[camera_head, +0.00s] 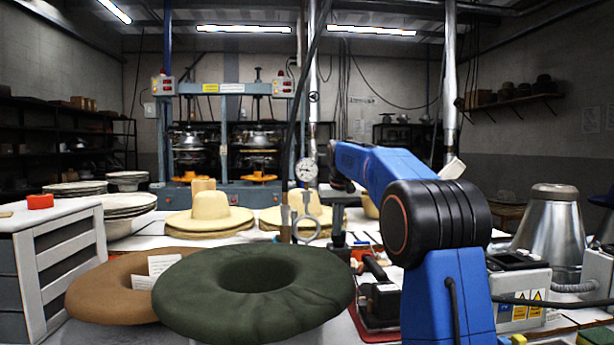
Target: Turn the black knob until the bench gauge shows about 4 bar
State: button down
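The bench gauge (306,170) is a small round white dial with a dark rim, near the middle of the head view. Its needle and numbers are too small to read. My blue and black arm reaches in from the lower right, and its dark wrist (343,184) is just right of the gauge. Grey upright parts and a ring (306,229) show below the gauge; I cannot tell which belong to my gripper. The fingertips are not clear, so I cannot tell whether the gripper is open or shut. I cannot make out the black knob.
A dark green hat form (200,310) and a brown one (95,290) fill the near left. Cream hats (210,208) stand behind. A black-handled tool (376,268) is on a red mat. A metal cone (551,225) stands right; a blue press (225,190) is behind.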

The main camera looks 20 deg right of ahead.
jog(key=shift+a, duration=0.15)
jog(key=w+v, duration=0.1)
jog(key=v, duration=0.4)
jog(key=shift+s+r, duration=0.25)
jog(key=shift+r, duration=0.3)
dwell(0.3)
jog(key=d+f, duration=0.3)
jog(key=f, duration=0.3)
jog(key=shift+s+d, duration=0.2)
jog(key=shift+d, duration=0.15)
dwell(0.5)
jog(key=shift+w, duration=0.1)
dwell(0.5)
jog(key=shift+w+a, duration=0.1)
jog(key=shift+a, duration=0.8)
